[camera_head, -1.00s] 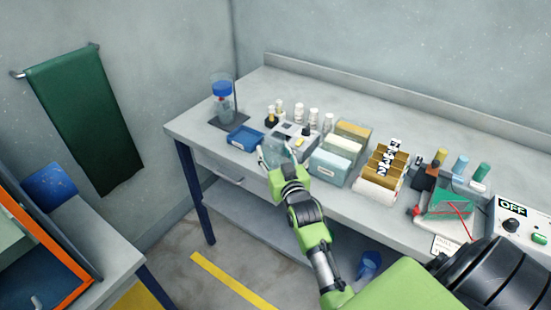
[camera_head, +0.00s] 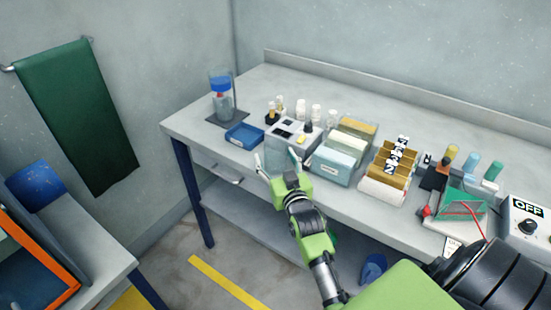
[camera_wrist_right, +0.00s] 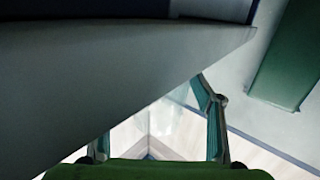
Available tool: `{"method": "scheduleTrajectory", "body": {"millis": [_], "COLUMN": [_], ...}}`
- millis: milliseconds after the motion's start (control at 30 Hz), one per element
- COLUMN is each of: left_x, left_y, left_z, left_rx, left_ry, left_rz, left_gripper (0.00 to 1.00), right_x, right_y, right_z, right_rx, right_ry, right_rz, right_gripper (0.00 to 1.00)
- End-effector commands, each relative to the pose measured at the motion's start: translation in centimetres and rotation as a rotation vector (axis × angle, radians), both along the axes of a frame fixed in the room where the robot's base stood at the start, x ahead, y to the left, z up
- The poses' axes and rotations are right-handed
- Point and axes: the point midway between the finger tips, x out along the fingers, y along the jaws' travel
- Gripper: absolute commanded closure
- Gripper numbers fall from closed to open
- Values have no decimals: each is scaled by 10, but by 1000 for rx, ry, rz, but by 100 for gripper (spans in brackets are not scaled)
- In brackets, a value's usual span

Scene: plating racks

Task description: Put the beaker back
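A clear glass beaker (camera_head: 279,156) is at the bench's front edge, between the spread fingers of my right gripper (camera_head: 277,162). The fingers appear to touch its sides, so the gripper looks shut on it. Whether the beaker touches the bench cannot be told. My left gripper is not in view.
On the bench (camera_head: 196,128) are a blue tray (camera_head: 244,137), a stand with a blue-topped bottle (camera_head: 222,105), a pale box with dark squares (camera_head: 291,133), file boxes (camera_head: 338,164), a wooden rack (camera_head: 382,178) and a power unit (camera_head: 526,222). A blue object (camera_head: 373,268) lies below.

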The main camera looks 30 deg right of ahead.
Motion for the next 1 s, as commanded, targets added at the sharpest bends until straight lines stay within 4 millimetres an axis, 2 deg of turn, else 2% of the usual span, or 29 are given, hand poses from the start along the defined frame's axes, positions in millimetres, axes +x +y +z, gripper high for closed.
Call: {"method": "scheduleTrajectory", "body": {"millis": [367,433,567,800,1000], "left_x": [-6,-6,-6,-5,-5], "left_y": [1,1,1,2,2], "left_z": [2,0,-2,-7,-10], "left_rx": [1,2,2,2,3], "left_ry": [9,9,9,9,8], "left_rz": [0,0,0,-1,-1], "left_gripper": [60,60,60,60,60], "right_x": [0,-6,-25,-73,-101], "right_y": [0,2,8,23,32], "right_z": [5,2,2,4,7], "right_rx": [0,1,2,1,1], "right_ry": [0,2,3,4,2], "right_rz": [0,0,0,0,1], "right_gripper": [37,37,37,37,37]}}
